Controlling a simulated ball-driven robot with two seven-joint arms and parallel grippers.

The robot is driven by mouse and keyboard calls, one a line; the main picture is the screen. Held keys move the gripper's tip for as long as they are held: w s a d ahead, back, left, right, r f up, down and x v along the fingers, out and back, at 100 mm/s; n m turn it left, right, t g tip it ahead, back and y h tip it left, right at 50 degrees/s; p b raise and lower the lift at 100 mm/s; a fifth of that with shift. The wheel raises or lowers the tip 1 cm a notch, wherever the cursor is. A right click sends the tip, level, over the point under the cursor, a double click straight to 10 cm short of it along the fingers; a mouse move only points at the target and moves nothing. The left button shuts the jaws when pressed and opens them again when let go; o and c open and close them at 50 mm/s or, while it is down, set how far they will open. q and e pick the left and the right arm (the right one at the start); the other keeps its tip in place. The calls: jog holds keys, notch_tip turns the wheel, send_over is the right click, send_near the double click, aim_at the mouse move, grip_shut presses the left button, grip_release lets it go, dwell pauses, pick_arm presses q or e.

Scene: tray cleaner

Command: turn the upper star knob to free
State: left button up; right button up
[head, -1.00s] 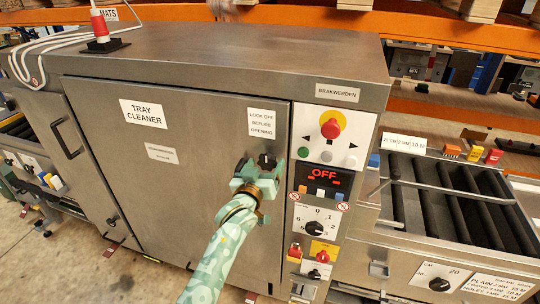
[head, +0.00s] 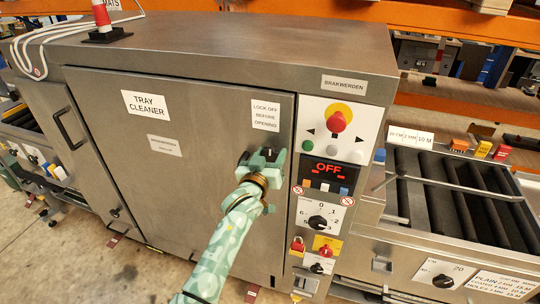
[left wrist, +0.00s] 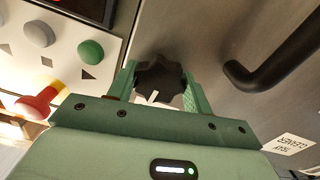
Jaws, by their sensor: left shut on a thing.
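The upper star knob (left wrist: 158,82) is black and lobed with a white mark, on the upper right of the steel door of the tray cleaner. In the head view the knob (head: 268,153) shows just above my left gripper (head: 263,162). In the left wrist view my left gripper (left wrist: 158,90) has its green fingers on both sides of the knob, shut on it. The white mark points down and slightly left in that view. A lower star knob (head: 115,213) sits near the lower left of the door. My right gripper is not in view.
The control panel (head: 340,118) with a red button (head: 337,122) and a display reading OFF (head: 328,170) stands just right of the knob. A black door handle (left wrist: 275,65) lies close by in the wrist view. A roller conveyor (head: 440,190) is at the right.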

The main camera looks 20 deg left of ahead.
pick_arm(q)
jog(key=m+p, duration=0.1)
jog(key=m, duration=0.2)
jog(key=m+p, duration=0.1)
jog(key=m, duration=0.8)
jog(key=shift+m, duration=0.3)
jog(key=m, duration=0.4)
jog(key=shift+d+m, duration=0.1)
jog(key=shift+m, duration=0.3)
jog(key=o, duration=1)
